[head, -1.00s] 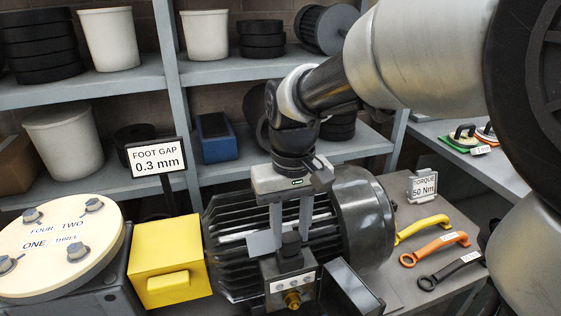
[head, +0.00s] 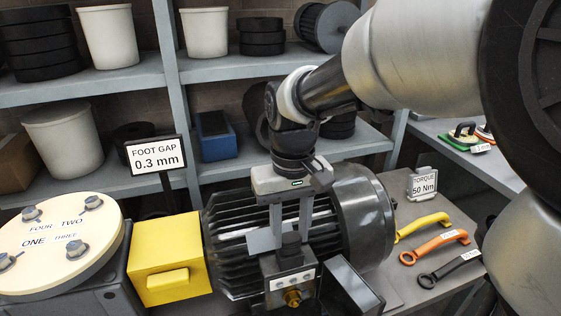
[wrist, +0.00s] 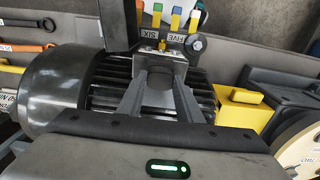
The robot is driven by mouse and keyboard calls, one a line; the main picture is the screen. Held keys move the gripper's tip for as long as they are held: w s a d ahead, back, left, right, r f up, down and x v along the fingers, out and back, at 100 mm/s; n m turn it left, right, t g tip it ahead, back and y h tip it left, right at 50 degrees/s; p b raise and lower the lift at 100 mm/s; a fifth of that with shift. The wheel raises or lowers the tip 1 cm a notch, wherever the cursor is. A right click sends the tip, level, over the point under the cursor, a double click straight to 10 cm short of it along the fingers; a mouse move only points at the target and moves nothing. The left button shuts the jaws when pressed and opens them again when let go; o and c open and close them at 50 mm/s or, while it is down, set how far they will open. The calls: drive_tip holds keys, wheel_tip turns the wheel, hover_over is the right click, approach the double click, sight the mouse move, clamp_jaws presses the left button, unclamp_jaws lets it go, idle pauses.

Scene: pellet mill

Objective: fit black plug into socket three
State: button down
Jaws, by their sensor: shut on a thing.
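My gripper (head: 290,232) points down over the front of the motor and is shut on the black plug (head: 291,241), a short dark cylinder between the fingertips. The plug is upright at the top of the dark terminal box (head: 270,268); whether it is seated in an opening or only touching I cannot tell. The box has a pale label strip (head: 291,281) with small marks and a brass fitting (head: 293,298) on its front. No socket number three is readable on the box.
The ribbed motor (head: 355,215) stands close behind the gripper. A yellow box (head: 170,255) and a round cream plate (head: 60,245) with numbered bolts are at left. Yellow, orange and black wrenches (head: 450,268) lie at right.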

idle(0.8)
drive_tip(key=c, duration=0.7)
unclamp_jaws()
drive_tip(key=shift+r+p, duration=2.95)
drive_tip(key=shift+r, duration=0.5)
